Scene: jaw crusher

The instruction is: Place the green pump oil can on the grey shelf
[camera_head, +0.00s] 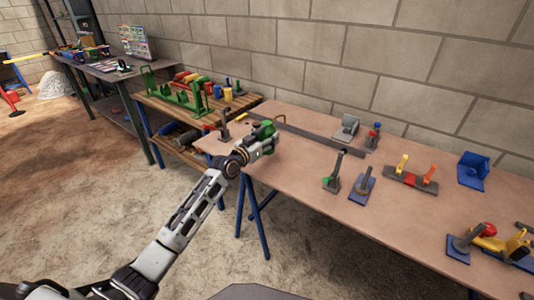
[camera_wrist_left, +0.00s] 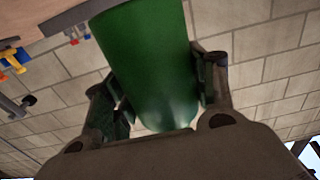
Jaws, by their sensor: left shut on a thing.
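My left gripper (camera_head: 268,142) is shut on the green pump oil can (camera_head: 262,129), near the left end of the brown tabletop. In the left wrist view the can (camera_wrist_left: 155,65) fills the middle, a plain green cylinder between the two fingers (camera_wrist_left: 160,92). Its far end runs out of the top of that picture. In the head view the gripper hides part of the can. I cannot tell for sure which piece is the grey shelf; a dark grey two-level table (camera_head: 108,75) stands at the back left. My right gripper is not in view.
The brown table (camera_head: 300,185) bears a grey bar (camera_head: 310,135), several tools on stands and a blue holder (camera_head: 472,170). A wooden slatted bench (camera_head: 160,105) with green tools and cans stands left of it. The dirt floor (camera_head: 60,200) at left is open.

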